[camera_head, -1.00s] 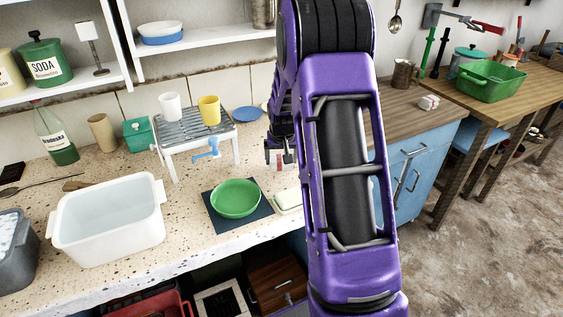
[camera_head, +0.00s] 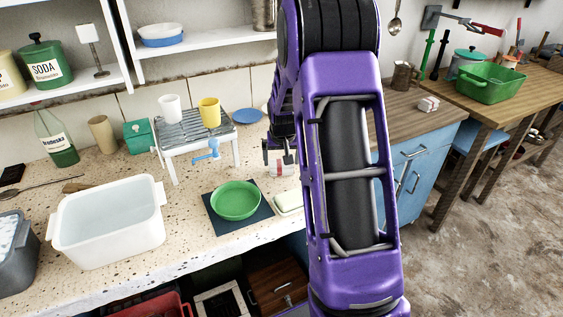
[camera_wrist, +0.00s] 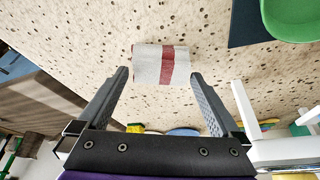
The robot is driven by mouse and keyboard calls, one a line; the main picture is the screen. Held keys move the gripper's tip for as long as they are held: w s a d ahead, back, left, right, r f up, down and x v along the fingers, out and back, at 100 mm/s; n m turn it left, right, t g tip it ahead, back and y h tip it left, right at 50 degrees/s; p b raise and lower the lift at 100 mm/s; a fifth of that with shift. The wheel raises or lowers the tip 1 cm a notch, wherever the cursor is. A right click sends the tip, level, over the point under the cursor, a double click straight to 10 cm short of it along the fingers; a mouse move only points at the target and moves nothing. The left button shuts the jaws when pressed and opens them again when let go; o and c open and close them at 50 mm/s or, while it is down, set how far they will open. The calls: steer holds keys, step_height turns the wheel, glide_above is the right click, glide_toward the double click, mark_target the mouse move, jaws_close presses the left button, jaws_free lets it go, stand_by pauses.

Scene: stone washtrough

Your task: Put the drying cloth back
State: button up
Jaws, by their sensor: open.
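A white folded cloth with a red stripe (camera_wrist: 162,65) lies on the speckled stone counter, likely the drying cloth. In the wrist view it sits ahead of and between the fingertips of my gripper (camera_wrist: 160,79). In the head view my gripper (camera_head: 278,156) points down over this cloth (camera_head: 282,170), partly hidden by my arm and fingers. The gripper is open and holds nothing. Whether the fingertips touch the cloth or counter, I cannot tell.
A green bowl (camera_head: 236,199) stands on a dark mat (camera_head: 262,214), left of the gripper. A soap-like block (camera_head: 289,201) lies nearby. A small rack (camera_head: 200,134) carries two cups. A white tub (camera_head: 108,232) is further left. A small red-and-white item (camera_head: 428,104) lies on the wooden counter.

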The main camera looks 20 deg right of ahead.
steer(key=p+v, duration=0.1)
steer(key=v, duration=0.9)
